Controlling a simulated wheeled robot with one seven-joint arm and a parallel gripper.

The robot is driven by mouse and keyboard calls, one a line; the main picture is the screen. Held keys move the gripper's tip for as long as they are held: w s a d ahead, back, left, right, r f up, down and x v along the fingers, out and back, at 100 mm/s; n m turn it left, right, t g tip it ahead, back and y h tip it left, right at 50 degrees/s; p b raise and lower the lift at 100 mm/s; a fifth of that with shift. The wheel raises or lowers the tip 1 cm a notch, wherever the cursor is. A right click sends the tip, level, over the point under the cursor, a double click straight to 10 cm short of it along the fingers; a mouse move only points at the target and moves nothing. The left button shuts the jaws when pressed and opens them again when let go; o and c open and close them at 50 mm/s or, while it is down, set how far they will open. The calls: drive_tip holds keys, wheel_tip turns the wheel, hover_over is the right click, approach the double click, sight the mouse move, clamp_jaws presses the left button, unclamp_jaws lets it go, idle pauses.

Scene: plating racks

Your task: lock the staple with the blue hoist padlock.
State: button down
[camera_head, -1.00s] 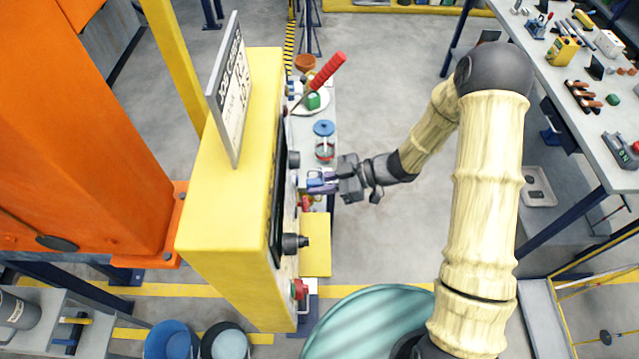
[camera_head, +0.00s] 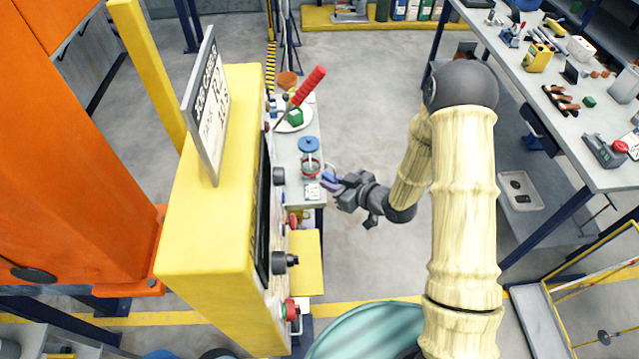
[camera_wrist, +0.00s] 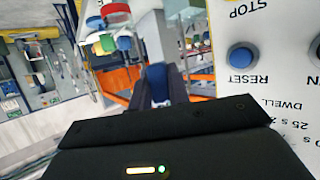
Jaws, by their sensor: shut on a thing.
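My gripper (camera_head: 331,180) is shut on a small blue padlock (camera_wrist: 157,82), held in front of the yellow control cabinet's (camera_head: 205,240) panel face and apart from it. In the head view the padlock is tiny and partly covered by the fingers. In the wrist view its blue body shows between the dark fingers; its shackle is not clear. The wrist view also shows the white panel (camera_wrist: 245,100) close on the right, with a blue RESET button (camera_wrist: 241,56). I cannot make out the staple in either view.
A narrow grey bench (camera_head: 286,165) beside the cabinet holds a white plate (camera_head: 283,127) and a blue-lidded jar (camera_head: 309,158). A red-handled lever (camera_head: 307,87) sticks out from the cabinet. A cluttered workbench (camera_head: 570,135) stands at the right, with clear floor between.

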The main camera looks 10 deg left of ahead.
drive_tip(key=w+d+f+m+t+h+b, duration=0.1)
drive_tip(key=d+f+m+t+h, duration=0.2)
drive_tip(key=d, duration=0.8)
drive_tip(key=w+d+f+m+t+h+b, duration=0.1)
drive_tip(key=w+d+f+m+t+h, duration=0.1)
drive_tip(key=d+f+m+h, duration=0.3)
drive_tip(key=d+m+t+h, duration=0.1)
drive_tip(key=d+m+h, duration=0.2)
drive_tip(key=d, duration=0.3)
drive_tip(key=shift+f+m+t, duration=0.15)
drive_tip(key=shift+m+t, duration=0.15)
drive_tip(key=shift+m, duration=0.1)
drive_tip(key=shift+w, duration=0.1)
